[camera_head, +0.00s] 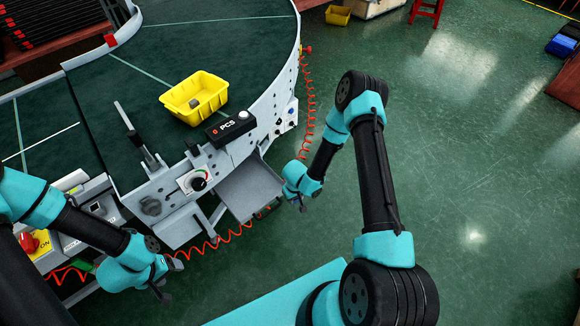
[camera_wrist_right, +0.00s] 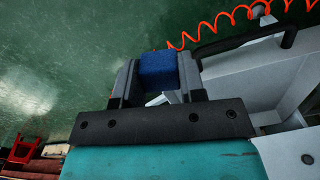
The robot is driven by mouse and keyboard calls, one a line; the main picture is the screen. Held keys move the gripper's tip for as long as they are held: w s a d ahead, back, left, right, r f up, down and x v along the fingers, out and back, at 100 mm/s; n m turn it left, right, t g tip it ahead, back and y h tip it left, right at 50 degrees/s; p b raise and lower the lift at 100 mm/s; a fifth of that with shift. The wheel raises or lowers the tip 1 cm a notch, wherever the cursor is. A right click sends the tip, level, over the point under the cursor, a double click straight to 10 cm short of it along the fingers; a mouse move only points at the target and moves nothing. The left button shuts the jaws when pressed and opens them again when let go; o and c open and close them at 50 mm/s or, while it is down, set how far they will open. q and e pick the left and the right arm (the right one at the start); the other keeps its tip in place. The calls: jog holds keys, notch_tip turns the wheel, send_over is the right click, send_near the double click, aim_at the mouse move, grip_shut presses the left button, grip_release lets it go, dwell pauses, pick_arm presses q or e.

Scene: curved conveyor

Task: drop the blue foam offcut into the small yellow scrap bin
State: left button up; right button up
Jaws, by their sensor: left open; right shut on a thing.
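The blue foam offcut (camera_wrist_right: 158,70) is a small dark blue block between the fingers of my right gripper (camera_wrist_right: 160,85) in the right wrist view. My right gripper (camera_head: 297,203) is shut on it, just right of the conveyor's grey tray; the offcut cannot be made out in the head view. A yellow bin (camera_head: 178,104) stands on the dark green conveyor belt with a small grey-brown block inside. Another, smaller-looking yellow bin (camera_head: 338,15) is on the floor at the back. My left gripper (camera_head: 163,289) is open and empty at lower left, in front of the conveyor.
A grey metal tray (camera_head: 252,190) juts from the conveyor's front edge. A black PCS counter box (camera_head: 230,127) sits on the rim near the bin. A coiled orange hose (camera_head: 308,100) runs along the conveyor's side. The green floor at right is mostly clear.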

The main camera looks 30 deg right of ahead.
jog(key=w+d+r+m, duration=0.1)
jog(key=w+d+r, duration=0.3)
jog(key=d, duration=0.5)
jog(key=w+d+r+m, duration=0.2)
jog(key=w+d+r, duration=0.25)
jog(key=d, duration=0.45)
jog(key=w+d+r+m, duration=0.1)
jog(key=w+d+r, duration=0.35)
jog(key=d, duration=0.55)
jog(key=d+r+m, duration=0.2)
jog(key=d+r, duration=0.6)
jog(key=r, duration=0.5)
jog(key=d+r+m, duration=0.2)
jog(key=d+r, duration=0.5)
jog(key=r, duration=0.6)
jog(key=shift+w+d+r, duration=0.15)
jog(key=shift+w+d, duration=0.05)
jog(key=shift+d, duration=0.2)
